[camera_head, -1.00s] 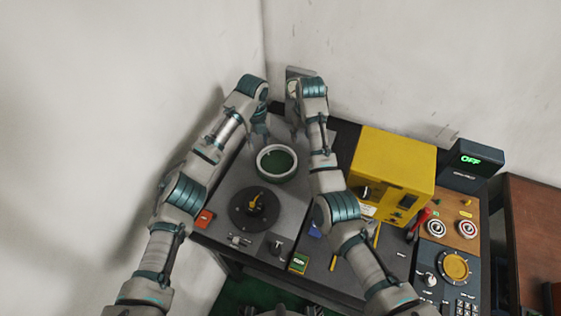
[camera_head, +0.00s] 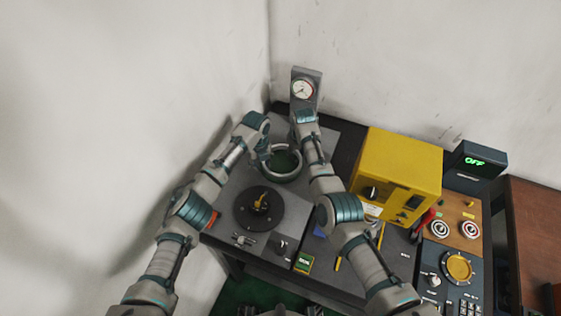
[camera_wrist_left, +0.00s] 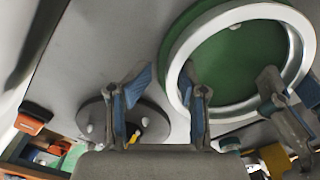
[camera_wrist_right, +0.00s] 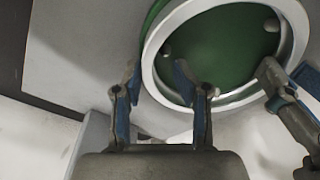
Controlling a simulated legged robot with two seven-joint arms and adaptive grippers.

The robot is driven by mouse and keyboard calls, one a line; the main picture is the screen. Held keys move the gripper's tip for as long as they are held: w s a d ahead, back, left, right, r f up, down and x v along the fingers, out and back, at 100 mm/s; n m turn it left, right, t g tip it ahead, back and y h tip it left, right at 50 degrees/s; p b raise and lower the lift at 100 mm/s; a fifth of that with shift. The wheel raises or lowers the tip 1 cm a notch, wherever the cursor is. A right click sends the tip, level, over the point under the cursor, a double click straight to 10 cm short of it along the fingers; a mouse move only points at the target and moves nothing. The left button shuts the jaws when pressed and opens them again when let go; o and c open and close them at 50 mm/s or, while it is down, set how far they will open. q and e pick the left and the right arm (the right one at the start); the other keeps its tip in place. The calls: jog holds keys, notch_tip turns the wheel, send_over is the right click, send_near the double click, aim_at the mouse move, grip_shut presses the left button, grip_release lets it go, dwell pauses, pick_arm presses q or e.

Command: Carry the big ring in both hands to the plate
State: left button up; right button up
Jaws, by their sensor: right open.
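The big ring (camera_head: 299,165) is pale metal and lies flat around a green round surface (camera_head: 284,161) on the grey bench top. My left gripper (camera_wrist_left: 163,95) is open at the ring's left side, one finger over the rim and one outside it. My right gripper (camera_wrist_right: 158,88) is open at the far right side, its fingers on either side of the ring's wall. Neither is closed on the ring (camera_wrist_right: 152,62). A dark round plate (camera_head: 244,214) with a yellow piece at its centre lies nearer me; it also shows in the left wrist view (camera_wrist_left: 95,112).
A yellow box (camera_head: 400,165) and a control panel (camera_head: 450,255) are at the right. Small tools and a green-faced block (camera_head: 304,263) lie near the front edge. Walls close in the left and back.

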pick_arm(q)
jog(key=shift+w+a+f, duration=0.1)
jog(key=shift+w+a, duration=0.05)
pick_arm(e)
jog(key=shift+w+a, duration=0.15)
jog(key=shift+w, duration=0.05)
pick_arm(q)
jog(key=shift+c, duration=1)
pick_arm(e)
jog(key=shift+c, duration=1.1)
pick_arm(q)
jog(key=shift+d, duration=0.25)
jog(key=c, duration=0.4)
pick_arm(e)
jog(key=shift+d, duration=0.2)
jog(key=c, duration=0.4)
pick_arm(q)
jog(key=shift+d+r, duration=0.2)
jog(key=shift+d, duration=0.2)
grip_shut()
pick_arm(e)
jog(key=shift+d, duration=0.4)
grip_shut()
pick_arm(q)
jog(key=shift+d, duration=0.4)
pick_arm(e)
jog(key=shift+d, duration=0.45)
